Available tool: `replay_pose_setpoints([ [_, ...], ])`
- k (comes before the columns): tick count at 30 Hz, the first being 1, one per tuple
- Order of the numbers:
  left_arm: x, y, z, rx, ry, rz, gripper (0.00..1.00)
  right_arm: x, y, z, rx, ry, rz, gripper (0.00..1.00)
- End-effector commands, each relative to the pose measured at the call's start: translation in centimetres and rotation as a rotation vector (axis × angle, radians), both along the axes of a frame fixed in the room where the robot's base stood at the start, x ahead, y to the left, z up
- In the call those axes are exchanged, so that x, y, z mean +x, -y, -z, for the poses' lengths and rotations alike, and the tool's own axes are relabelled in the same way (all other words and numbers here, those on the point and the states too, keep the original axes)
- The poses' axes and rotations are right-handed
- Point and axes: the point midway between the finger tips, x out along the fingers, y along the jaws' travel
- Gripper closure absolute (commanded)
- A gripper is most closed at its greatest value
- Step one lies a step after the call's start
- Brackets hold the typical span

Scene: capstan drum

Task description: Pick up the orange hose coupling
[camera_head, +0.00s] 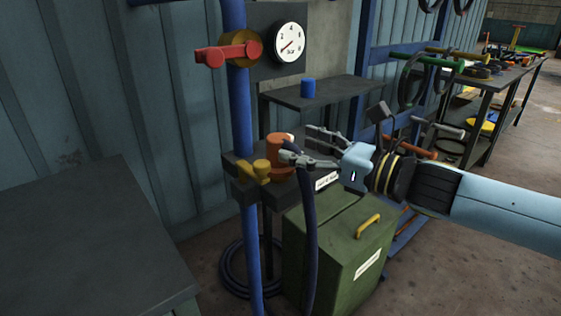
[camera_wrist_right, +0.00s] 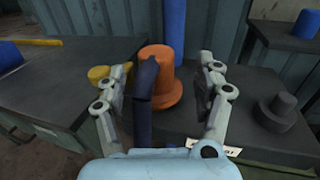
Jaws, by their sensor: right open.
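The orange hose coupling (camera_head: 277,158) stands upright on a dark shelf by the blue pipe in the head view. In the right wrist view the coupling (camera_wrist_right: 160,72) shows between the fingers, with a dark hose (camera_wrist_right: 143,115) in front of its left side. My right gripper (camera_head: 300,142) reaches in from the right at the coupling's height, its fingers open and empty. In the right wrist view its fingertips (camera_wrist_right: 166,80) are apart, one on each side of the coupling; I cannot tell whether either touches it. My left gripper is not in view.
A yellow handle (camera_head: 256,171) sits left of the coupling, and a red valve (camera_head: 228,52) is on the blue pipe (camera_head: 241,120) above. A green cabinet (camera_head: 335,235) stands below. A grey knob (camera_wrist_right: 280,110) is right of the gripper. The grey table (camera_head: 80,235) at left is bare.

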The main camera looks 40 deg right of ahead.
Motion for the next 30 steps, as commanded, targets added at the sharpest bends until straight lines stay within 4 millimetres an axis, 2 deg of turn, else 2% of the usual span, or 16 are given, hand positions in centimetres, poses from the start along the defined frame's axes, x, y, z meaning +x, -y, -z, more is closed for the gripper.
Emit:
replay_pose_setpoints([
  [9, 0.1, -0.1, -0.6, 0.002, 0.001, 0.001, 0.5, 1.3, -0.7, -0.1, 0.001, 0.002, 0.002, 0.3],
  [12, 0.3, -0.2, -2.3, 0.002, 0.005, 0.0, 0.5, 2.4, -1.2, -0.5, 0.005, 0.002, 0.006, 0.3],
  [16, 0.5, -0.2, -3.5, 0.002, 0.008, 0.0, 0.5, 3.9, -1.8, -0.4, 0.004, 0.003, 0.004, 0.3],
  [20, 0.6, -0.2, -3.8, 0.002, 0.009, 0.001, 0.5, 4.7, -2.2, 0.0, 0.002, -0.001, 0.002, 0.3],
  [26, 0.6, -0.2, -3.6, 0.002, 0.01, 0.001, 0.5, 4.7, -2.2, 0.3, 0.001, -0.001, 0.0, 0.3],
  [27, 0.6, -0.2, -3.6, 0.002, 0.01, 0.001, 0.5, 4.7, -2.2, 0.3, 0.001, -0.001, 0.0, 0.32],
  [30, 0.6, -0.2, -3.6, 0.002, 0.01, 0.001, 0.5, 4.7, -2.2, 0.3, 0.001, -0.001, 0.001, 0.45],
])
